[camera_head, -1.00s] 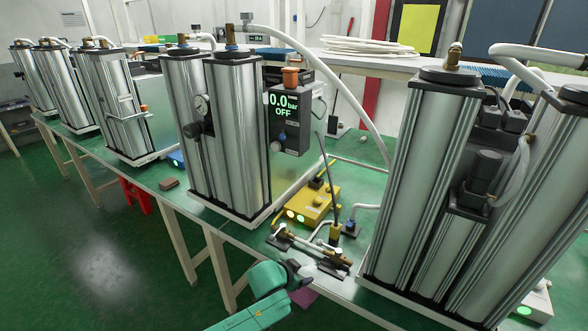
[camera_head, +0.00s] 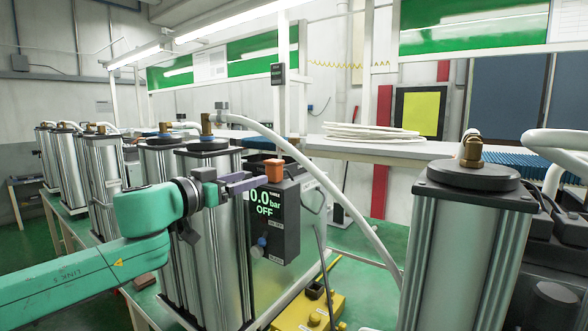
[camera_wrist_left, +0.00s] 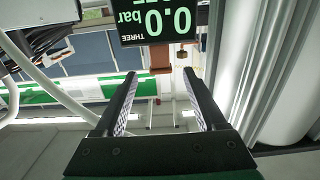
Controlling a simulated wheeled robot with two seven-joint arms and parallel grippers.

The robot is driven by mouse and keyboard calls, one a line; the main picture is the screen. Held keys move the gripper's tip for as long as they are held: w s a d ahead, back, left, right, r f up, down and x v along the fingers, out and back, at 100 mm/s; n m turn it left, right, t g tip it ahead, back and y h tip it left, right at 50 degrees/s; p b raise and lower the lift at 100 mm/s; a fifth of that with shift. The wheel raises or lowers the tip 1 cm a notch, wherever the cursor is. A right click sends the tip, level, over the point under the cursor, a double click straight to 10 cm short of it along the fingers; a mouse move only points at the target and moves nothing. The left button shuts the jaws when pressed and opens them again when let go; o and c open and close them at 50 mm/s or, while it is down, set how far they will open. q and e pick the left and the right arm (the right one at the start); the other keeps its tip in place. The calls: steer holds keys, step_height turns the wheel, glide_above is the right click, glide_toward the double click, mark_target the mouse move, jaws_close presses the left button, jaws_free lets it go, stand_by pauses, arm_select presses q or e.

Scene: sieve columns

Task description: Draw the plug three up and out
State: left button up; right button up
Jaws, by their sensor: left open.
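The plug (camera_head: 274,168), orange-brown with a wider cap, stands upright on top of a dark box (camera_head: 280,228) whose display reads 0.0 bar OFF. In the left wrist view the picture is inverted; the display (camera_wrist_left: 158,22) carries the word THREE, and the plug (camera_wrist_left: 160,58) shows beside it, in line with the gap between my fingers. My left gripper (camera_head: 256,181) is open and level with the plug, just left of it; I cannot tell whether a fingertip touches it. Its open fingers also show in the left wrist view (camera_wrist_left: 161,76). My right gripper is not in view.
Silver columns (camera_head: 222,240) stand behind and below my left gripper, and a large column (camera_head: 465,250) stands at right. A white hose (camera_head: 335,190) arches past the box. A yellow unit (camera_head: 312,312) sits on the green bench below. Air above the plug looks clear.

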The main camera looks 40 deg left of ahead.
mark_target(282, 166)
arm_select(q)
steer(key=w+p, duration=0.1)
steer(key=w+r+p, duration=0.1)
steer(key=w, duration=0.1)
steer(key=w+p, duration=0.1)
steer(key=w, duration=0.1)
steer(key=shift+r+p, duration=0.25)
steer(key=shift+p, duration=0.05)
steer(key=w+p, duration=0.1)
steer(key=w, duration=0.1)
steer(key=w+p, duration=0.1)
steer(key=w, duration=0.2)
steer(key=w+f+p, duration=0.1)
steer(key=w, duration=0.2)
steer(key=shift+a, duration=0.1)
steer(key=shift+s, duration=0.1)
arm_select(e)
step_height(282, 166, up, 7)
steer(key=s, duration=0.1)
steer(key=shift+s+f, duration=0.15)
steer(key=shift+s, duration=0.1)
arm_select(q)
jaws_close()
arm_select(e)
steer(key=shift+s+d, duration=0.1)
